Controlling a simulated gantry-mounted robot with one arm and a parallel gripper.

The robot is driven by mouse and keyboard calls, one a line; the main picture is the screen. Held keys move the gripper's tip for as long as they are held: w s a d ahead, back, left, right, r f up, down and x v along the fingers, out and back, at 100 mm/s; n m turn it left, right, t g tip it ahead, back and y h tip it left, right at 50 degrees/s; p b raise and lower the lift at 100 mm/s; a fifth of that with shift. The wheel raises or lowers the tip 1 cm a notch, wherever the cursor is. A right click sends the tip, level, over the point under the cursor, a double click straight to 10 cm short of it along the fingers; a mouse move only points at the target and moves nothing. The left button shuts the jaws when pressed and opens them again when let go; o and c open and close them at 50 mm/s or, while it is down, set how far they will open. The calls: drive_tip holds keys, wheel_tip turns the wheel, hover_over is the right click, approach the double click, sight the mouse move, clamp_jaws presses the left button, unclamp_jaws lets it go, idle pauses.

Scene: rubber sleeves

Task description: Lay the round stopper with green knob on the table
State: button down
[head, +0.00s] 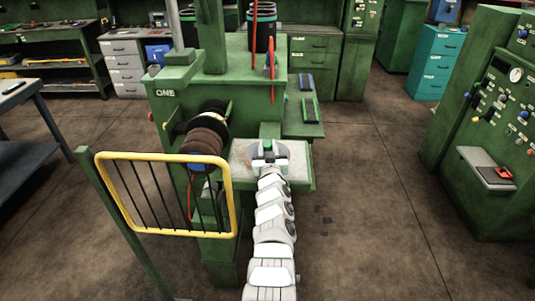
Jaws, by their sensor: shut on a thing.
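My gripper (268,152) is at the green machine, over its pale worktop (297,174). A small green part shows between the fingers and looks like the knob of the round stopper (268,145). The gripper is shut on it. The stopper's round body is mostly hidden by the fingers, and I cannot tell whether it touches the surface below. The pale worktop is a small table-like ledge on the machine's front. A dark workbench (22,97) stands at the left edge.
Dark rolls (204,145) hang on the machine left of my gripper. A yellow-framed guard (168,157) stands in front at the left. A green side shelf (303,130) holds small items behind the worktop. A control cabinet (490,120) is at the right. The floor between is clear.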

drive_tip(key=shift+w, duration=0.1)
drive_tip(key=shift+f, duration=0.2)
drive_tip(key=c, duration=1.1)
unclamp_jaws()
drive_tip(key=shift+o, duration=0.2)
drive_tip(key=shift+r, duration=0.1)
drive_tip(key=shift+s+r+p, duration=0.25)
drive_tip(key=shift+p, duration=0.5)
drive_tip(key=s+d+p, duration=0.1)
drive_tip(key=s+p, duration=0.9)
drive_tip(key=shift+s+f+p, duration=0.15)
drive_tip(key=shift+s+p, duration=0.05)
drive_tip(key=shift+p, duration=0.2)
drive_tip(key=shift+o, duration=0.6)
drive_tip(key=shift+s+f, duration=0.1)
drive_tip(key=shift+s, duration=0.5)
